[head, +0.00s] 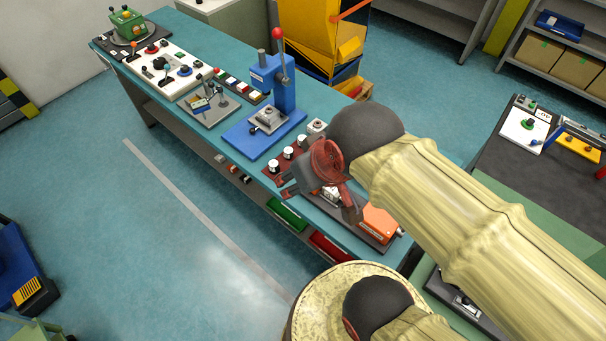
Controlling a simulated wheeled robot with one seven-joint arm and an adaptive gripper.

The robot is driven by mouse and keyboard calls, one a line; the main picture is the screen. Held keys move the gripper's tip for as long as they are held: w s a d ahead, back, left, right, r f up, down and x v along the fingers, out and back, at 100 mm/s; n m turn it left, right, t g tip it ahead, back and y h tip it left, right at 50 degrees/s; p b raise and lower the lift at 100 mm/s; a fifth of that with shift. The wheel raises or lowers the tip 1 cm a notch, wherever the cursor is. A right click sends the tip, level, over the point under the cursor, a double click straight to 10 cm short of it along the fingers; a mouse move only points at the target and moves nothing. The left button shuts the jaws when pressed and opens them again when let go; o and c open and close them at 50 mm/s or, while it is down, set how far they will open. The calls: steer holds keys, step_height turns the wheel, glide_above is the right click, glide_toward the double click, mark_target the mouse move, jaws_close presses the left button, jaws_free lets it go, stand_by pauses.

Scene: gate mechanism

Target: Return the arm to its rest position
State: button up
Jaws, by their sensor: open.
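My arm (440,205), in a pale yellow cover with dark round joints, reaches in from the lower right over the long blue-topped bench. My gripper (320,192), dark grey and red, is at its end above the bench's near right part. It looks open, and I see nothing held in it. Behind and beside it is a grey-based device with an orange block (380,223), partly hidden by the gripper and arm. I cannot tell whether the gripper touches anything there.
A blue lever press (284,85) with a red knob stands left of my arm. White knobs (288,153) sit on a red panel near the gripper. More control panels (167,68) line the bench's far left. Another table (515,165) is at right. The floor (150,225) at left is mostly clear.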

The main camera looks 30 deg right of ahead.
steer(key=shift+f, duration=0.1)
step_height(320, 180, down, 15)
steer(key=b, duration=1.5)
steer(key=shift+w, duration=0.1)
steer(key=shift+c, duration=0.2)
